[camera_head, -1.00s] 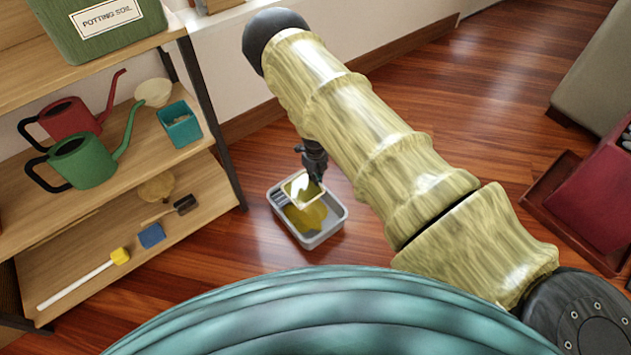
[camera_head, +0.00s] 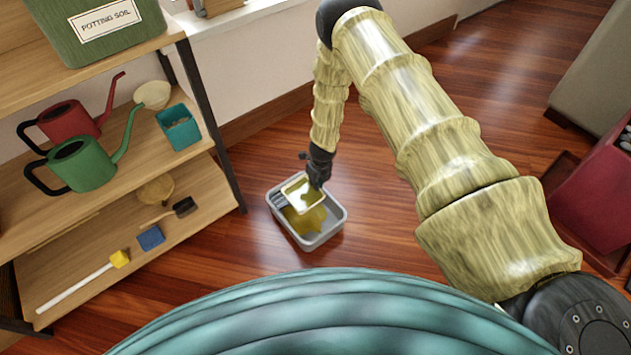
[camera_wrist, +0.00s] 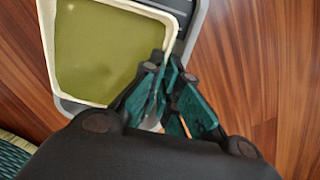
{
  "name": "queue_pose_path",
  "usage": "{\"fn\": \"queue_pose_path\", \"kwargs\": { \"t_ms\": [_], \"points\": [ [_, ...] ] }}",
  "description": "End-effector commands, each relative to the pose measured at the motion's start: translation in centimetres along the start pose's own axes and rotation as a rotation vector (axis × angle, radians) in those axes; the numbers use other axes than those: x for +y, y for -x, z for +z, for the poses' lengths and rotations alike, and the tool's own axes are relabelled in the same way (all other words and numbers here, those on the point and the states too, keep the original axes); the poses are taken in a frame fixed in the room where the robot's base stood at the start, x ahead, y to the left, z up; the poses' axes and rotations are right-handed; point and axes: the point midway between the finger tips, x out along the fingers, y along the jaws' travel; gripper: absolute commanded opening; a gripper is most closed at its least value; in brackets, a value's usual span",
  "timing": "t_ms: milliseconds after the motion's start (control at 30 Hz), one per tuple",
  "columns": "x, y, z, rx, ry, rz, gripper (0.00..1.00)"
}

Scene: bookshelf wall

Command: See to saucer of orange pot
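A square cream saucer (camera_head: 291,184) holds murky yellow-green liquid; it fills the upper left of the wrist view (camera_wrist: 105,55). My gripper (camera_head: 317,184) is shut on the saucer's rim at its right corner; its fingers show in the wrist view (camera_wrist: 169,68). The saucer is above a grey tub (camera_head: 326,238) on the floor, looking roughly level. Yellowish liquid (camera_head: 307,220) lies in the tub. I cannot tell the gap between saucer and tub. No orange pot is in view.
A wooden shelf (camera_head: 75,262) stands left, with a green watering can (camera_head: 83,165), a red one (camera_head: 70,118), a teal container (camera_head: 179,127), a brush and a sponge. A dark red pot (camera_head: 590,200) stands right on a tray. Wooden floor (camera_head: 400,225) around the tub is clear.

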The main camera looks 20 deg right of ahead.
Motion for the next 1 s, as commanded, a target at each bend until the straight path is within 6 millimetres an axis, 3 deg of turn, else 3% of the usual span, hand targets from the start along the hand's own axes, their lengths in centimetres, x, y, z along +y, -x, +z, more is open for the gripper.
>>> {"fn": "queue_pose_path", "kwargs": {
  "t_ms": [1000],
  "points": [
    [0.09, -0.33, -0.07, -0.163, 0.001, 0.001, 0.0]
  ]
}}
